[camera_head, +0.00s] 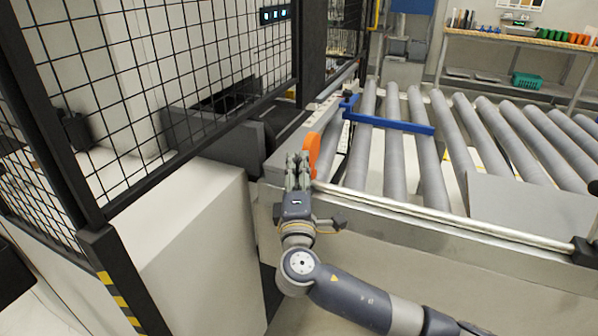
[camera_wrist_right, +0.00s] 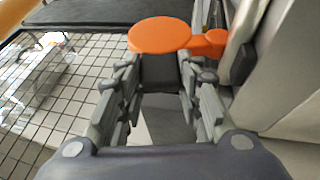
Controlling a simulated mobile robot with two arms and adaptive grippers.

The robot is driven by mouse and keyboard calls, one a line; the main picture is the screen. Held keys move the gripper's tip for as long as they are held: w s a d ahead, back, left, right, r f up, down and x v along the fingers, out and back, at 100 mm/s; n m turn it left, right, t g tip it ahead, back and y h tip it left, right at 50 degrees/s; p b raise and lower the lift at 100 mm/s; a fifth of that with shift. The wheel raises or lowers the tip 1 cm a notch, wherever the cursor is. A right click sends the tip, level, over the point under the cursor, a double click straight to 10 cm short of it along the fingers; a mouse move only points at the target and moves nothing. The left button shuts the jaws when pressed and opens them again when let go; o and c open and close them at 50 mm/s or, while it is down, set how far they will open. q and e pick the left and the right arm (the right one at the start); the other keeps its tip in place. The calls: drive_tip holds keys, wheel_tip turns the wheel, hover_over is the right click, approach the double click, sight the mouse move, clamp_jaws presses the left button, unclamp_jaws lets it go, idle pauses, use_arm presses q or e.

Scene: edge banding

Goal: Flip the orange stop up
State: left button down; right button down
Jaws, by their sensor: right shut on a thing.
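The orange stop (camera_head: 314,153) is at the near left corner of the roller conveyor, standing up beside the rollers in the head view. My right gripper (camera_head: 299,160) is at its left side, fingers pointing away from me. In the right wrist view the stop (camera_wrist_right: 160,36) shows as a flat orange disc with a smaller round end to its right, at the tips of my right gripper (camera_wrist_right: 158,75). The fingers are shut on the stop, with a gap between them nearer the palm. The exact contact is partly hidden. My left gripper is not in view.
A blue bar (camera_head: 388,122) lies across the grey rollers (camera_head: 395,160). A metal rail (camera_head: 420,212) runs along the conveyor's near edge. A black mesh fence (camera_head: 170,80) and a pale cabinet (camera_head: 185,250) stand at left. A table (camera_head: 520,42) with a green basket below is at the back.

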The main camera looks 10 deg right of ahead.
drive_tip(key=shift+r, duration=0.15)
drive_tip(key=c, duration=1.1)
unclamp_jaws()
drive_tip(key=shift+s, duration=0.15)
drive_tip(key=v, duration=1.1)
drive_tip(key=shift+s+f, duration=0.25)
drive_tip(key=shift+s, duration=0.05)
